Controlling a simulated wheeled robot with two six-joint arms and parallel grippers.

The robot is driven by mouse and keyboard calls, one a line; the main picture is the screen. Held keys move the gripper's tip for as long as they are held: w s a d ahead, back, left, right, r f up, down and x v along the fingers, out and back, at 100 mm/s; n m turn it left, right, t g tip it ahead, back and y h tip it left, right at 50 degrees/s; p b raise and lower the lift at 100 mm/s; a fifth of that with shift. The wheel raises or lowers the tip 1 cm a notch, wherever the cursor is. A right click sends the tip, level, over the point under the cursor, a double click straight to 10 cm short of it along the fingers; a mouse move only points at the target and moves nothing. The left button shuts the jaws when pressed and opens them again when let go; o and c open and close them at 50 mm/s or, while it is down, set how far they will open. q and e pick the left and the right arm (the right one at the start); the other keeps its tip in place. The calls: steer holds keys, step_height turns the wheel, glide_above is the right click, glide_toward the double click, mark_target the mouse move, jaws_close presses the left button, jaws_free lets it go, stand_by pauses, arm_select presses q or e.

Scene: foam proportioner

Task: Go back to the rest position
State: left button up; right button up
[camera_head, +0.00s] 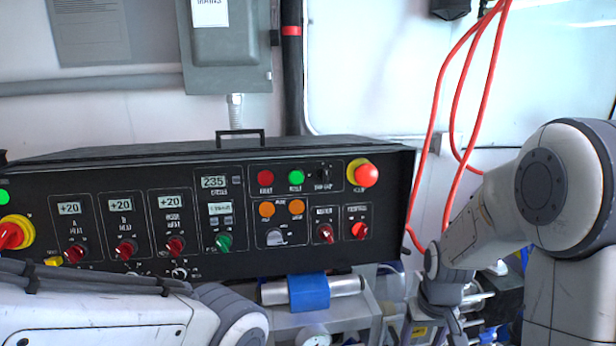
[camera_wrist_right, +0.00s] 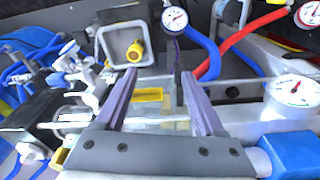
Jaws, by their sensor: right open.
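The foam proportioner's black control panel (camera_head: 200,205) fills the middle of the head view, with red and green knobs, small displays and lit buttons. My right arm comes in from the right, and its gripper (camera_head: 440,310) hangs low beside the panel's lower right corner, partly cut off by the frame. In the right wrist view the right gripper (camera_wrist_right: 155,100) has its two fingers apart with nothing between them, above pipework and a yellow label. My left arm crosses the lower left of the head view; its gripper is out of frame.
A red emergency button (camera_head: 366,175) sits at the panel's upper right. Orange-red cables (camera_head: 462,120) hang on the wall beside my right arm. A blue-wrapped metal cylinder (camera_head: 309,292) lies below the panel. Gauges (camera_wrist_right: 294,92), hoses and valves crowd around the right gripper.

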steer(key=s+a+r+n, duration=0.4)
steer(key=s+a, duration=0.5)
steer(key=s, duration=0.1)
steer(key=s+a+r+n+g+y, duration=0.1)
steer(key=s+a+r+n, duration=0.3)
steer(key=s+a, duration=0.6)
steer(key=shift+a, duration=0.15)
